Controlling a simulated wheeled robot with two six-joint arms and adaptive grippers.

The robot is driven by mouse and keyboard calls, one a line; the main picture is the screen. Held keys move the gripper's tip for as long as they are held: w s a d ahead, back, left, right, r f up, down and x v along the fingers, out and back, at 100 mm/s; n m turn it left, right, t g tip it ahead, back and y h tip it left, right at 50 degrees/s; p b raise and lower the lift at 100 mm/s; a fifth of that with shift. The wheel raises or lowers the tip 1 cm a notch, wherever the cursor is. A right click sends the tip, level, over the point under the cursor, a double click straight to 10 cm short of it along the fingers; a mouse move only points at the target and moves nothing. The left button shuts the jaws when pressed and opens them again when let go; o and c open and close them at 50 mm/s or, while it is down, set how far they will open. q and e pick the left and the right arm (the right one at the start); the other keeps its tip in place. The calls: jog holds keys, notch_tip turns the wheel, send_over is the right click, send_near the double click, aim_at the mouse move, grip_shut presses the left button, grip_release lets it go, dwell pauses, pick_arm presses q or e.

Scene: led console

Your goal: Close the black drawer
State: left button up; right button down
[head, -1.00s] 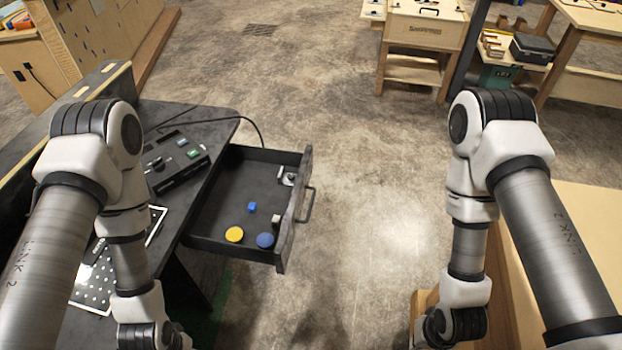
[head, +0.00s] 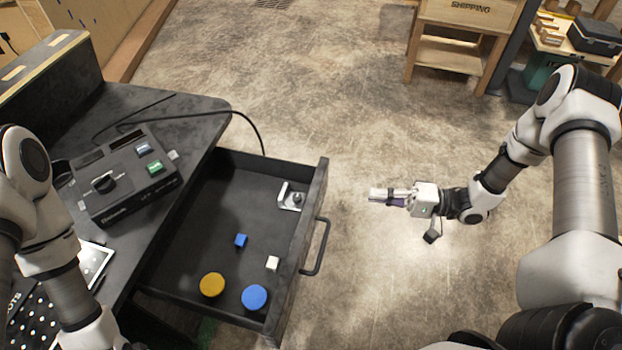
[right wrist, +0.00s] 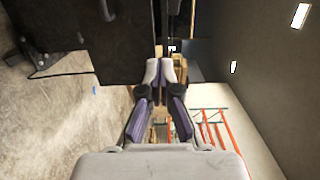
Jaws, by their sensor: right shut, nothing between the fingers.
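The black drawer (head: 225,215) stands pulled out from the dark desk (head: 195,112) in the head view. Its front panel (head: 302,235) faces right and carries a black bar handle (head: 319,247). A yellow disc, a blue disc, a blue cube, a white cube and a metal bracket lie inside. My right gripper (head: 376,195) is shut and empty, to the right of the front panel and apart from it, pointing left. In the right wrist view its fingers (right wrist: 165,68) are together, with a dark surface beyond. My left gripper is out of view.
A black console (head: 125,180) with a knob and coloured buttons sits on the desk, its cable running behind the drawer. A perforated white-edged panel (head: 92,262) lies at the lower left. Open floor (head: 365,120) lies right of the drawer; a shipping bench (head: 455,55) stands far back.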

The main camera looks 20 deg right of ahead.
jog(key=d+f+m+t+b, duration=0.1)
jog(key=d+f+t+b, duration=0.15)
jog(key=d+f, duration=0.2)
pick_arm(q)
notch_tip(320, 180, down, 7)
jog(key=b, duration=0.2)
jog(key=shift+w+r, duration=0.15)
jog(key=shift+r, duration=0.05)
pick_arm(e)
send_near(323, 186)
jog(key=shift+g+h, duration=0.25)
jog(key=shift+h, duration=0.15)
jog(key=x, duration=0.3)
jog(key=r+x, duration=0.1)
jog(key=x, duration=0.3)
jog(key=shift+s+a+r, duration=0.15)
jog(key=shift+a+r, duration=0.05)
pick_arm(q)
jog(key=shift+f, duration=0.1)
pick_arm(e)
jog(key=shift+a, duration=0.1)
